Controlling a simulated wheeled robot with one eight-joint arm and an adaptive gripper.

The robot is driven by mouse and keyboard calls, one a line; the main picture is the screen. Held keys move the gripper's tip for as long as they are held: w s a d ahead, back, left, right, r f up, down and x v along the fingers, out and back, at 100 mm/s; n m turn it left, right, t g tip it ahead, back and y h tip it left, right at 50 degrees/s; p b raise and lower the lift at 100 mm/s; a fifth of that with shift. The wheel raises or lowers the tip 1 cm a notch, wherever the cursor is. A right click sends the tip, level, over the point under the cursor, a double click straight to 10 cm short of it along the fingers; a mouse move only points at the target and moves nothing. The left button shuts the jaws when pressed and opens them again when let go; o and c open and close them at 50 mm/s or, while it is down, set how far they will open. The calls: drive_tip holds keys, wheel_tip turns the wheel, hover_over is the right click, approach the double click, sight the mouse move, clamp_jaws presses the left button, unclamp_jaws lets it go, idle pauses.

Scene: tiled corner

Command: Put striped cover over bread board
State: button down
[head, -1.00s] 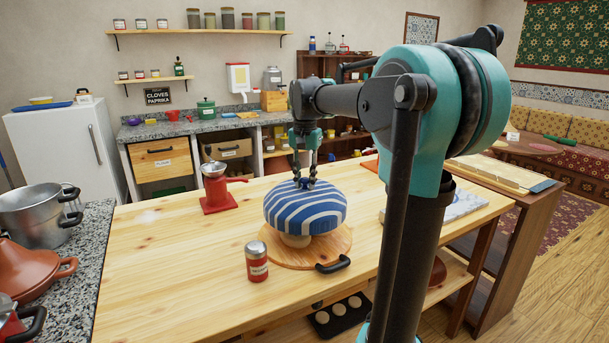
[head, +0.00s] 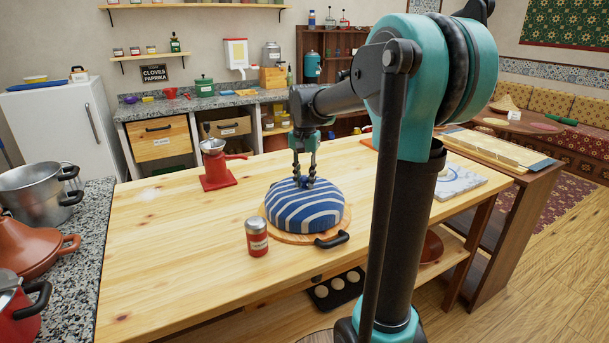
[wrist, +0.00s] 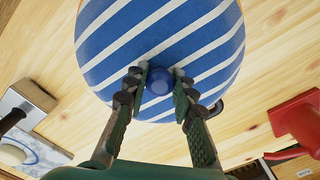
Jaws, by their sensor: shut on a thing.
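The striped cover (head: 312,212), a blue and white dome, sits low over the round wooden bread board (head: 277,237). Only the board's rim and its black handle (head: 332,240) show around it. Whether the cover's edge touches the board all round is hard to tell. My gripper (head: 305,183) is above the dome with its fingers shut on the cover's top knob. The wrist view shows the blue knob (wrist: 159,80) between the two fingers and the striped dome (wrist: 160,35) beyond. Whatever is under the cover is hidden.
A red-labelled shaker (head: 257,238) stands close to the left of the board. A red grinder (head: 216,165) stands behind it to the left. A marble slab (head: 460,180) lies at the table's right end. The wooden table (head: 170,240) is clear at front left.

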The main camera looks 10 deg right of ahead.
idle(0.3)
drive_tip(key=c, duration=1.2)
unclamp_jaws()
drive_tip(key=shift+o, duration=0.3)
drive_tip(key=o, duration=0.5)
drive_tip(key=shift+r, duration=3.45)
drive_tip(key=shift+s, duration=0.1)
